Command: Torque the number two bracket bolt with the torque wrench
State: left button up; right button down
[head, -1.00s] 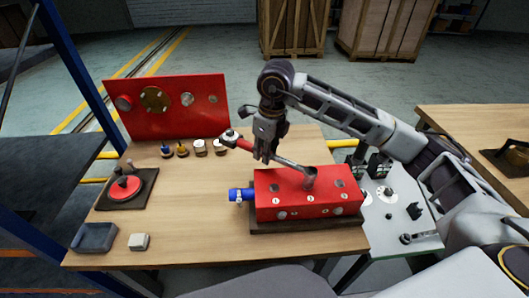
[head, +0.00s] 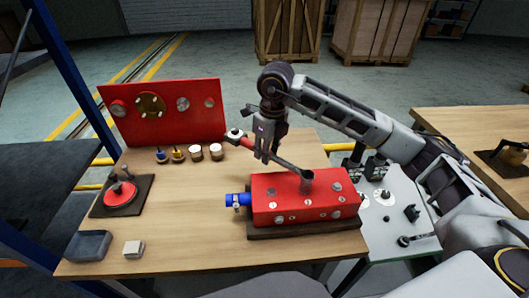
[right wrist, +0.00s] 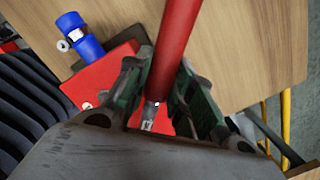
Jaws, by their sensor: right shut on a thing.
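The torque wrench (head: 286,160) has a red handle and a grey shaft. It slants down rightward to an upright socket (head: 307,182) on top of the red block (head: 275,205). The socket hides what is under it, so I cannot tell which numbered bolt it is on. My right gripper (head: 264,155) is shut on the wrench near its red handle, above the block's left rear corner. In the right wrist view the red handle (right wrist: 178,45) runs between both fingers (right wrist: 160,95). My left gripper is not in view.
A blue fitting (head: 238,200) sticks out from the block's left side. A red upright panel (head: 165,112), several small parts, a round red-topped fixture (head: 121,190), a grey tray (head: 88,246) and a pale block (head: 133,249) are on the table.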

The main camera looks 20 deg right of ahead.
jog(key=shift+w+d, duration=0.15)
jog(key=shift+d, duration=0.05)
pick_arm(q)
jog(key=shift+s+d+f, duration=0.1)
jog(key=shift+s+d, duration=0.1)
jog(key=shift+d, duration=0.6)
pick_arm(e)
jog(key=shift+w+d+m, duration=0.1)
jog(key=shift+d+m, duration=0.05)
jog(key=shift+m, duration=0.25)
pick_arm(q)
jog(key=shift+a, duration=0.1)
pick_arm(e)
jog(key=shift+d, duration=0.15)
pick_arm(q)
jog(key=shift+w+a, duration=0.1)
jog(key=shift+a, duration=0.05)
pick_arm(e)
jog(key=shift+r, duration=0.15)
